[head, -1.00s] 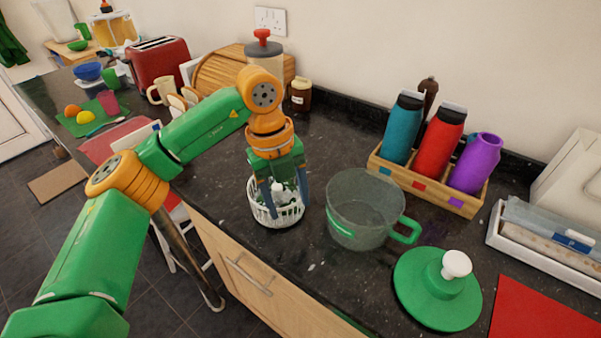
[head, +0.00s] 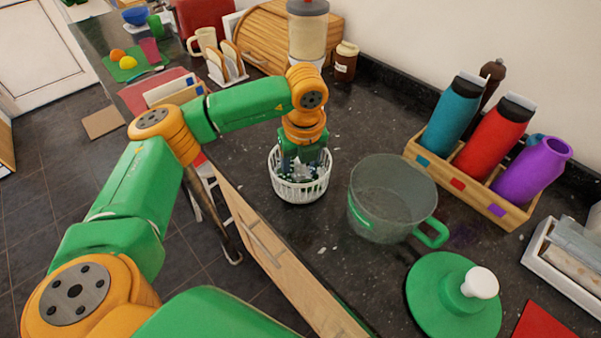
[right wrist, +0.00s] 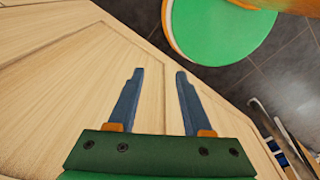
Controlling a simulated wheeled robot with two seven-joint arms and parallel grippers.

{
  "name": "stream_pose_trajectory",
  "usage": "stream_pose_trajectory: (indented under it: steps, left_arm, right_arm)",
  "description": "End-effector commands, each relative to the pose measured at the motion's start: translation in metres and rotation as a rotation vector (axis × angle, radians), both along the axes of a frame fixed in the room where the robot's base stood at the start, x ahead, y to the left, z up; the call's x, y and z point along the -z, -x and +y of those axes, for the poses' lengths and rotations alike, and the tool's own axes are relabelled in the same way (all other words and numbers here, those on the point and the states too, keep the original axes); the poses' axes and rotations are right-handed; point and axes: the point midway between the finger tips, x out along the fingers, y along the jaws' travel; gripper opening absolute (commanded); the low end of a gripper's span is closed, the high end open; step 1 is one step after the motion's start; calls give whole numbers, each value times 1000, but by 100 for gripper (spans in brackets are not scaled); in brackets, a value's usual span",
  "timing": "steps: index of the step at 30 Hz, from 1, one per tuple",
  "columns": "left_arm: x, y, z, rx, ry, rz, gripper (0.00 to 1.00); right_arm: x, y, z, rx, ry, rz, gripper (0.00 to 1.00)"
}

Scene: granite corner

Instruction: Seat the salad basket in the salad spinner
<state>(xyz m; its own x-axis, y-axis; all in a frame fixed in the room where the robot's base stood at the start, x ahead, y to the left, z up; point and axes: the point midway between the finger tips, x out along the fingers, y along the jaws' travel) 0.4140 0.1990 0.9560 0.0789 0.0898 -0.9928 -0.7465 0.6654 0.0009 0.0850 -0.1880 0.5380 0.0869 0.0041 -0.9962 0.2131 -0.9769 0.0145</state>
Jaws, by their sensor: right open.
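The white salad basket (head: 299,190) stands upright on the dark counter, left of the spinner bowl. The salad spinner (head: 391,208) is a clear bowl with a green handle, open at the top and empty. My left gripper (head: 305,170) points down into the basket from above. Its fingertips are partly hidden by the basket, so its grip is unclear. The spinner's green lid (head: 452,303) with a white knob lies apart, to the right of the bowl. My right gripper (right wrist: 156,72) is open and empty in the right wrist view, in front of the wooden cabinet front.
A wooden caddy (head: 472,190) with teal, red and purple bottles stands behind the bowl on the right. A white tray (head: 563,265) and a red mat (head: 543,322) lie at the right. A toast rack (head: 227,66) and jar (head: 346,60) stand behind the left arm.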

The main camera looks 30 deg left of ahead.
Motion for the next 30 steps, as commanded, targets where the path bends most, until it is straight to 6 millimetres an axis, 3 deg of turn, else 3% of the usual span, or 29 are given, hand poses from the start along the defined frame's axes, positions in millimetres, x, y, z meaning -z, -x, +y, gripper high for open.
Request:
stream_pose_trajectory:
  steps: [1, 6, 20, 24, 28, 30]
  left_arm:
    - [0, 0, 0, 0, 0, 0, 43]
    - [0, 0, 0, 0, 0, 0, 0]
    - [-9, -1, 0, -1, 1, -2, 0]
    - [-35, 3, 0, 1, 3, -5, 0]
    - [-69, 33, 5, 3, -1, -10, 0]
    - [-98, 50, 8, 0, -4, -12, 0]
  right_arm:
    - [0, 0, 0, 0, 0, -1, 50]
    - [0, -1, 0, 0, 0, -1, 50]
    - [2, -2, 0, 0, 0, -3, 50]
    - [10, -2, 0, 0, 0, -3, 50]
    - [22, -2, 0, 1, 0, -4, 50]
    - [9, -2, 0, 1, 0, -4, 50]
